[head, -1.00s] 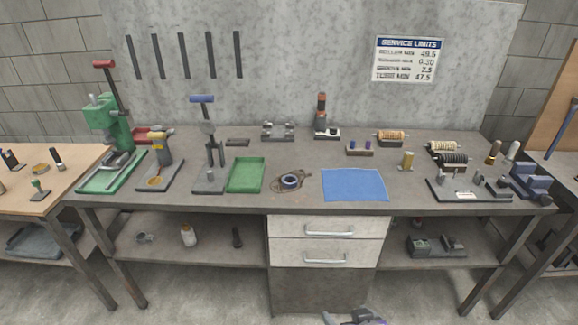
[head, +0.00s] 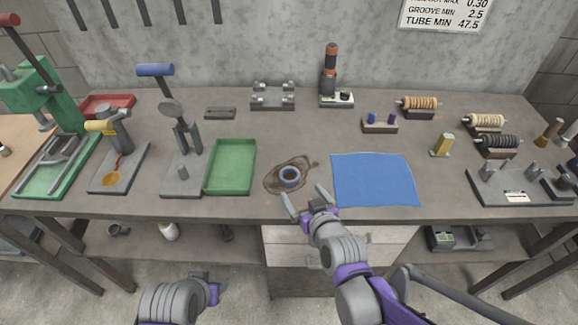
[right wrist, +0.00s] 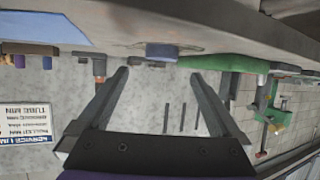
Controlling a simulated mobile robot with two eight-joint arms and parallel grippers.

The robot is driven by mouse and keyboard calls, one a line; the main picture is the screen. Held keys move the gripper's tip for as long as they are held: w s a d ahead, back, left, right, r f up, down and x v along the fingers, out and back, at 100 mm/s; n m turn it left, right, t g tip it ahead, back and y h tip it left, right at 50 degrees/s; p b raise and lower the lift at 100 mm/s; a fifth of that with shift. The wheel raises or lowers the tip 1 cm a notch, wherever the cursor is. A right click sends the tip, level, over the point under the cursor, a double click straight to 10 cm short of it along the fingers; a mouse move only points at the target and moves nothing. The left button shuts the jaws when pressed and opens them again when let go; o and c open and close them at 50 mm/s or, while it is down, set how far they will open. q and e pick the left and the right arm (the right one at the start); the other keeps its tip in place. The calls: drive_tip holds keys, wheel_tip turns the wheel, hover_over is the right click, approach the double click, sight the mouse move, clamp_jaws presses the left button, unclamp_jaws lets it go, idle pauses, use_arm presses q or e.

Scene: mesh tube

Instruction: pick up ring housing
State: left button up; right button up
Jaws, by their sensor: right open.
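The ring housing (head: 289,177) is a small blue-grey ring with a dark opening. It sits on a brown stained patch near the front middle of the bench. In the right wrist view, which is upside down, it shows as a blue-grey block (right wrist: 161,50) beyond the fingertips. My right gripper (head: 304,197) is open and empty, just in front of the ring and slightly to its right, apart from it. My left gripper (head: 209,288) is low in front of the bench; its fingers cannot be made out.
A green tray (head: 232,167) lies left of the ring and a blue mat (head: 375,180) to its right. A grey press stand (head: 183,172) stands left of the tray. Fixtures and spools line the back and right. Drawers (head: 385,245) are below the bench's front edge.

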sight(287, 172)
drive_tip(key=x, duration=0.4)
drive_tip(key=shift+w+a+f, duration=0.15)
drive_tip(key=shift+w, duration=0.05)
drive_tip(key=x, duration=0.5)
drive_tip(key=shift+w+a+r, duration=0.15)
drive_tip(key=shift+w+r, duration=0.05)
drive_tip(key=shift+r, duration=0.05)
clamp_jaws()
